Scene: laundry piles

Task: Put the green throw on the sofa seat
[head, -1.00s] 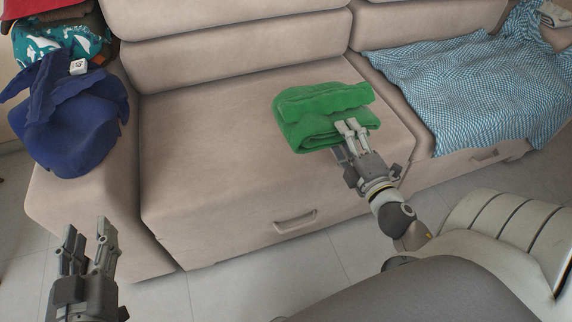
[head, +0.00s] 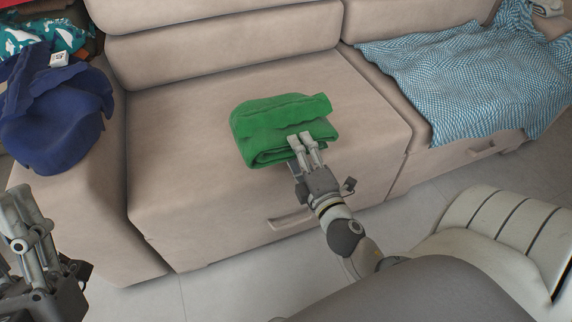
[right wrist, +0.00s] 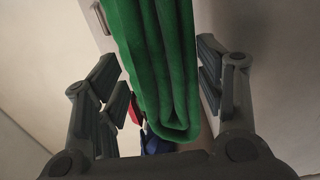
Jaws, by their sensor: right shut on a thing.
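The green throw (head: 270,128) is folded into a thick bundle over the front part of the middle sofa seat (head: 180,165). My right gripper (head: 307,142) is shut on its near edge. In the right wrist view the folded layers of the throw (right wrist: 160,70) lie between the fingers (right wrist: 165,95). I cannot tell whether the underside of the throw touches the seat. My left gripper (head: 45,235) is at the lower left, in front of the sofa arm, with its fingers apart and empty; it is partly cut off by the picture's edge.
A blue-and-white patterned cloth (head: 470,75) covers the right seat. A dark blue cloth (head: 55,120) lies on the left sofa arm (head: 75,210), with a small white box (head: 60,59) on it. A teal patterned cloth (head: 40,35) lies behind. The seat left of the throw is clear.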

